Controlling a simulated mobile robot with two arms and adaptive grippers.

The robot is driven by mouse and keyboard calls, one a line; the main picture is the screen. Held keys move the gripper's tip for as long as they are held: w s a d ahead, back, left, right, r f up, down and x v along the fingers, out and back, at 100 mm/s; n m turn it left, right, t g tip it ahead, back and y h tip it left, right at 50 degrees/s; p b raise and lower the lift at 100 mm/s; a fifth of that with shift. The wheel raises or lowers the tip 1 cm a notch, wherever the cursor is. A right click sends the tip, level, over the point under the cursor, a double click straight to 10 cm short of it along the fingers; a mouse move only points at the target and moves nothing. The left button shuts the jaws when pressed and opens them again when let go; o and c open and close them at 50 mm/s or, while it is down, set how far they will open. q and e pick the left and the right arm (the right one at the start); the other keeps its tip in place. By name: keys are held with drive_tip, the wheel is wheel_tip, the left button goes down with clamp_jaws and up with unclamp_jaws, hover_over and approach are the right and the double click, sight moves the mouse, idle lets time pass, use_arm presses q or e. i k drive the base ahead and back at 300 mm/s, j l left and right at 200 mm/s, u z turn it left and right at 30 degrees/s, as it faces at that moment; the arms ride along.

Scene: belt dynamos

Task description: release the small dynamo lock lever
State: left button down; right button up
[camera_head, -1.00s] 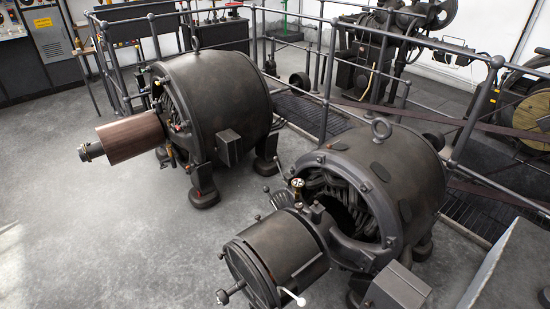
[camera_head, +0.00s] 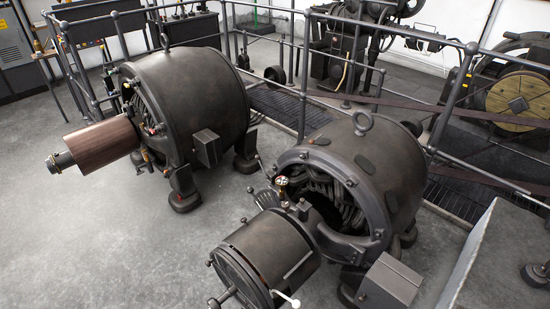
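Two dark dynamos stand on the grey floor. The nearer dynamo (camera_head: 370,180) has a ring on top and an open front with coils. A drum-shaped housing (camera_head: 262,260) juts from its front towards me. A small pale-tipped lever (camera_head: 287,299) sits at the drum's lower right edge, and a dark handle (camera_head: 223,297) at its lower left. A round-topped knob (camera_head: 281,182) stands above the drum. I cannot tell which of these is the lock lever. The farther dynamo (camera_head: 205,100) has a brown cylinder (camera_head: 101,146) on its shaft. Neither of my grippers is in view.
Metal railings (camera_head: 303,75) run behind and beside both dynamos. A machine with a yellowish wheel (camera_head: 517,103) stands at the right, with dark belts crossing towards it. A grey block (camera_head: 505,260) fills the lower right. The floor at the left (camera_head: 80,240) is open.

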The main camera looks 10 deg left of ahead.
sight(257, 157)
drive_tip(key=i+j+z, duration=0.1)
drive_tip(key=j, duration=0.3)
drive_tip(key=i+j+z, duration=0.15)
drive_tip(key=j, duration=0.25)
drive_tip(key=i+j+z, duration=0.1)
drive_tip(key=j, duration=0.35)
drive_tip(key=i+j+z, duration=0.1)
drive_tip(key=j, duration=0.3)
drive_tip(key=i+j+z, duration=0.15)
drive_tip(key=j, duration=0.3)
drive_tip(key=i+j, duration=0.1)
drive_tip(key=j, duration=0.45)
drive_tip(key=i+j, duration=0.1)
drive_tip(key=j, duration=0.45)
drive_tip(key=i+j, duration=0.1)
drive_tip(key=j, duration=0.45)
drive_tip(key=i+j, duration=0.1)
drive_tip(key=j, duration=0.5)
drive_tip(key=i+j, duration=0.1)
drive_tip(key=j, duration=0.45)
drive_tip(key=i+j, duration=0.1)
drive_tip(key=j, duration=0.45)
drive_tip(key=z, duration=0.05)
